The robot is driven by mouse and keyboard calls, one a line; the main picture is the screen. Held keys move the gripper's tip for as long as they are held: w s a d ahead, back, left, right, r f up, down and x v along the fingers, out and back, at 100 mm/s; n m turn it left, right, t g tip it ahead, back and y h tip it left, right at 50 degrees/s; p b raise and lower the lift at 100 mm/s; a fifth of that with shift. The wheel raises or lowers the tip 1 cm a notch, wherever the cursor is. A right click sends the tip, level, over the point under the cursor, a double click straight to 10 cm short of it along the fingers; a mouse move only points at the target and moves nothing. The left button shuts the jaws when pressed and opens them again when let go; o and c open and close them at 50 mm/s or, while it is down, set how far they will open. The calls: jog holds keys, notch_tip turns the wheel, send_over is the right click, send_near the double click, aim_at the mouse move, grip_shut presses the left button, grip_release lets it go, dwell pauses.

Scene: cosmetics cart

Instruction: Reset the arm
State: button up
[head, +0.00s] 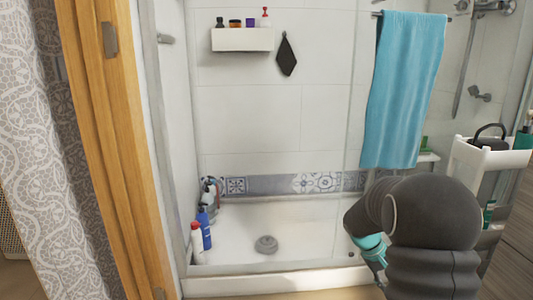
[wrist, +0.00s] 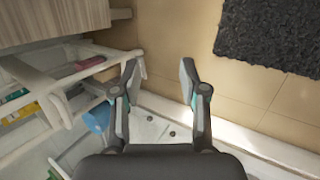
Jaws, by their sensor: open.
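My gripper (wrist: 160,85) is open and empty in the wrist view, its two fingers spread apart above the floor. In the head view my dark arm fills the lower right, and its end hides the gripper's fingertips. The white cosmetics cart (head: 483,156) stands to the right of my arm in the head view, with a dark item with a handle (head: 488,138) on its top. In the wrist view the cart (wrist: 62,110) is at the left, beside my left finger, with coloured items on its shelves.
A shower with a white tray (head: 240,237) lies ahead, with several bottles (head: 201,233) in its left corner. A turquoise towel (head: 403,90) hangs on the right. A wooden door frame (head: 115,120) is at the left. A dark mat (wrist: 272,32) lies on the tan floor, otherwise open there.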

jog(key=s+a+r+t+y+p, duration=0.3)
jog(key=s+a+r, duration=0.6)
jog(key=s+r, duration=0.3)
jog(key=s+a+r+m+t+y+p, duration=0.1)
jog(key=s+a+r+t+y+p, duration=0.2)
jog(key=s+a+r, duration=0.7)
jog(key=s+r+t+p, duration=0.1)
jog(key=s+r+p, duration=0.1)
jog(key=s+r, duration=0.1)
jog(key=shift+s+a+r, duration=0.15)
jog(key=shift+s+a, duration=0.1)
jog(key=shift+s, duration=0.6)
jog(key=shift+d, duration=0.1)
